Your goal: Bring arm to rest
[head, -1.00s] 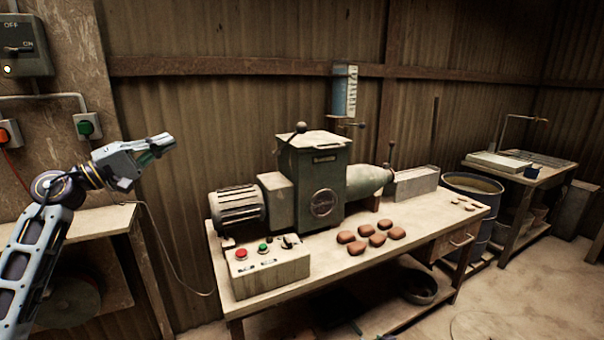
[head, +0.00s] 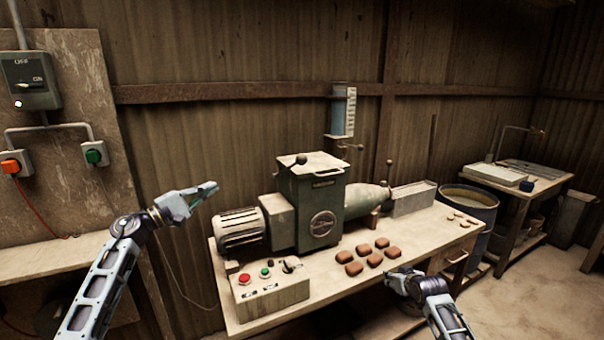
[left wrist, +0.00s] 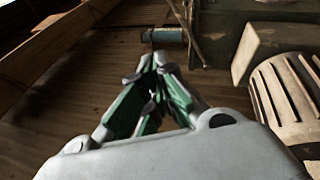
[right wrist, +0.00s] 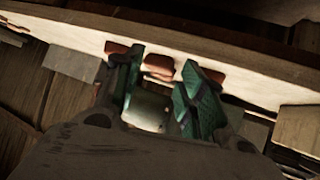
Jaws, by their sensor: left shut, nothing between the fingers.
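My left gripper (head: 213,188) is raised in the air to the left of the press machine (head: 312,195), clear of the bench. In the left wrist view its fingertips (left wrist: 153,62) meet with nothing between them. My right gripper (head: 390,277) is low at the front edge of the bench, by the brown clay pieces (head: 376,258). In the right wrist view its two fingers (right wrist: 160,85) stand apart, and I see nothing held between them.
The workbench (head: 330,292) carries the press, a control box (head: 270,285) with red and green buttons, and several clay pieces. A switch box (head: 32,82) hangs on the left wall above a side shelf (head: 50,256). A barrel (head: 478,205) and another table (head: 515,180) stand at right.

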